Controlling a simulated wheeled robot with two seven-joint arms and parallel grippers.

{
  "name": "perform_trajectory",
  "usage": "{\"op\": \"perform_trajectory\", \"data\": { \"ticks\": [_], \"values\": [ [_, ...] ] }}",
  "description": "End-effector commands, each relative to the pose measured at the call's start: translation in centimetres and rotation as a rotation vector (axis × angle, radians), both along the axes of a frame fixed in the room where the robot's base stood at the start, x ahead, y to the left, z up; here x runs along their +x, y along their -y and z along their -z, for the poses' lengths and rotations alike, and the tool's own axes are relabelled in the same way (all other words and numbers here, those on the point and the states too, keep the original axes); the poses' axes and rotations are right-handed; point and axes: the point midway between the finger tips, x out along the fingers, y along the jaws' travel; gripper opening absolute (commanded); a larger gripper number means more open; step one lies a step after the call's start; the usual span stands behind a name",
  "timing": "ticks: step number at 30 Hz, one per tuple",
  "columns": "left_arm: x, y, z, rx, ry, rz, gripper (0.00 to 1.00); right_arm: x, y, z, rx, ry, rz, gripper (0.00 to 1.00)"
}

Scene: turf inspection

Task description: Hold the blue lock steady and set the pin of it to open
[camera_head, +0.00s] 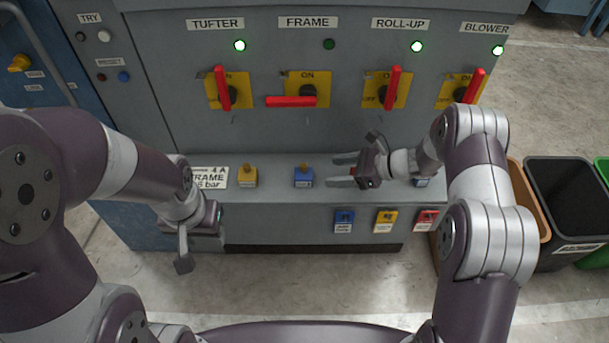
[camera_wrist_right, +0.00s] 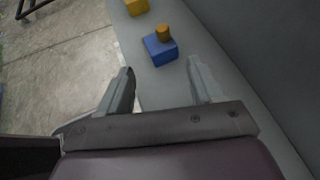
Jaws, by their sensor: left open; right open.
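The blue lock (camera_head: 303,181) sits on the grey ledge with a brass-coloured pin (camera_head: 304,168) on its top. In the right wrist view the blue lock (camera_wrist_right: 160,51) and its pin (camera_wrist_right: 163,32) show just past the fingertips, roughly centred between them. My right gripper (camera_head: 331,170) is open and empty, pointing left at the lock from its right side, apart from it. It also shows in the right wrist view (camera_wrist_right: 160,70). My left gripper (camera_head: 190,258) is open, low in front of the ledge, left of the lock; one finger shows clearly.
A yellow lock (camera_head: 246,178) stands left on the ledge (camera_head: 270,206). Another blue block (camera_head: 422,182) is partly hidden by my right arm. Red switch handles are above; FRAME's (camera_head: 290,101) lies horizontal. Coloured tags (camera_head: 385,221) hang on the front. Bins (camera_head: 570,195) stand right.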

Motion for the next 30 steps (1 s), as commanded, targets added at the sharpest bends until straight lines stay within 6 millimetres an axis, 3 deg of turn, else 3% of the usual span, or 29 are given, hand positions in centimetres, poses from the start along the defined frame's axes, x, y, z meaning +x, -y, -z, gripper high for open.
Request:
{"op": "perform_trajectory", "data": {
  "ticks": [10,15,28,29,30],
  "values": [
    [0.0,0.0,2.1,0.000,0.000,0.000,0.47,1.4,-5.0,3.2,-0.001,0.004,-0.008,0.66],
    [0.0,0.0,4.6,0.000,0.000,0.000,0.47,2.1,-7.1,4.6,-0.002,0.005,-0.006,0.66],
    [0.0,0.0,5.1,0.000,0.000,0.000,0.47,2.5,-8.1,4.6,-0.001,0.003,-0.003,0.66],
    [0.0,0.0,5.1,0.000,0.000,0.000,0.47,2.5,-8.1,4.6,-0.001,0.003,-0.003,0.63],
    [0.0,0.0,5.1,0.000,0.000,0.000,0.47,2.5,-8.1,4.6,-0.001,0.003,-0.003,0.50]
  ]
}}
